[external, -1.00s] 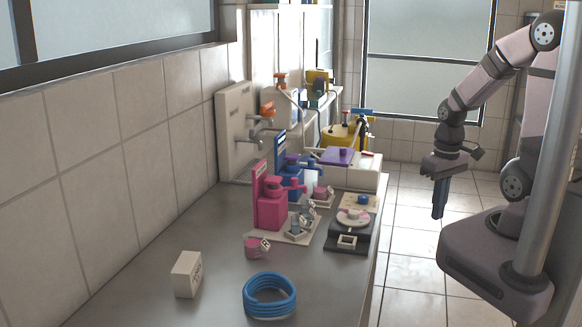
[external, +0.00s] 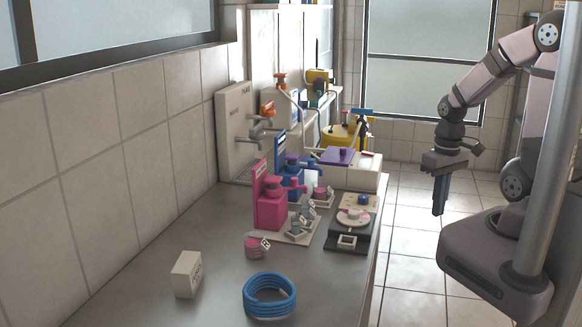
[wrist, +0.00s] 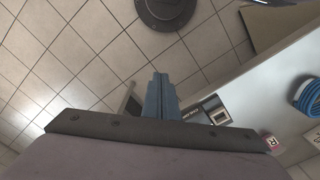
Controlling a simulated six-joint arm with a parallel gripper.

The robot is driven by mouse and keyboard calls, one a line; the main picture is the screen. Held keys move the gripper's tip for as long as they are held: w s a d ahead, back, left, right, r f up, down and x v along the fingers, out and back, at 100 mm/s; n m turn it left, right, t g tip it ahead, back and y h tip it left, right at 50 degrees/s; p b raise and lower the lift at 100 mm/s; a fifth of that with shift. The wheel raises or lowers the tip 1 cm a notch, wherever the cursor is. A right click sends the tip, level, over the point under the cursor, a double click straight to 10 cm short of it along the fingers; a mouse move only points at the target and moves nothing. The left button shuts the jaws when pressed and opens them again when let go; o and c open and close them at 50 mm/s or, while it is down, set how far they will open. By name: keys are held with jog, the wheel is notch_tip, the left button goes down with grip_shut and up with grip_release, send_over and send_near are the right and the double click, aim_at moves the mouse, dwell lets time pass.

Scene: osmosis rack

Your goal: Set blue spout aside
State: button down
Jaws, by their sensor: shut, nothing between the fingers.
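A blue dispenser (external: 289,180) stands on the counter behind a pink one, with a blue spout-like part (external: 301,183) on its right side. That part is small, and I cannot tell whether it is seated or loose. My gripper (external: 438,212) hangs over the floor to the right of the counter, well apart from the dispensers. Its blue fingers point down, shut and empty. In the wrist view the fingers (wrist: 160,88) are together over the tiled floor; the blue dispenser cannot be made out there.
The pink dispenser (external: 268,208) and small cups stand in front. A dark-based device (external: 343,240) sits by the counter's right edge. A blue hose coil (external: 270,297) and white box (external: 187,275) lie nearer. The counter (external: 225,255) is bare between them.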

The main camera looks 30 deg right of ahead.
aim_at(313, 164)
jog(key=w+a+n+t+b, duration=0.2)
jog(key=w+a+n+t, duration=0.1)
jog(key=w, duration=0.3)
jog(key=w+a+n+t+y+b, duration=0.1)
jog(key=w+a+n+t+b, duration=0.2)
jog(key=w, duration=0.3)
jog(key=w+a+f+n+t+y+b, duration=0.1)
jog(key=w+a+n+t+b, duration=0.2)
jog(key=w+a+n, duration=0.1)
jog(key=shift+w+a+f, duration=0.1)
jog(key=shift+w+a, duration=0.3)
jog(key=shift+w, duration=0.25)
jog(key=shift+w+a, duration=0.4)
jog(key=shift+w, duration=0.2)
jog(key=shift+w+a+n+t+h+b, duration=0.3)
jog(key=shift+w+n+t+b, duration=0.45)
jog(key=shift+n+t+b, duration=0.6)
jog(key=shift+w+a+n+t+h+b, duration=0.3)
jog(key=shift+w+n+t+b, duration=0.5)
jog(key=shift+n+t+b, duration=0.65)
jog(key=shift+w+a+n+t+h+b, duration=0.2)
jog(key=shift+w+n+t+h+b, duration=0.2)
jog(key=shift+w+n+t+b, duration=0.75)
jog(key=shift+s+t+p, duration=0.3)
jog(key=shift+s+t, duration=0.05)
jog(key=shift+t, duration=0.2)
jog(key=w+p, duration=0.3)
jog(key=w, duration=1.1)
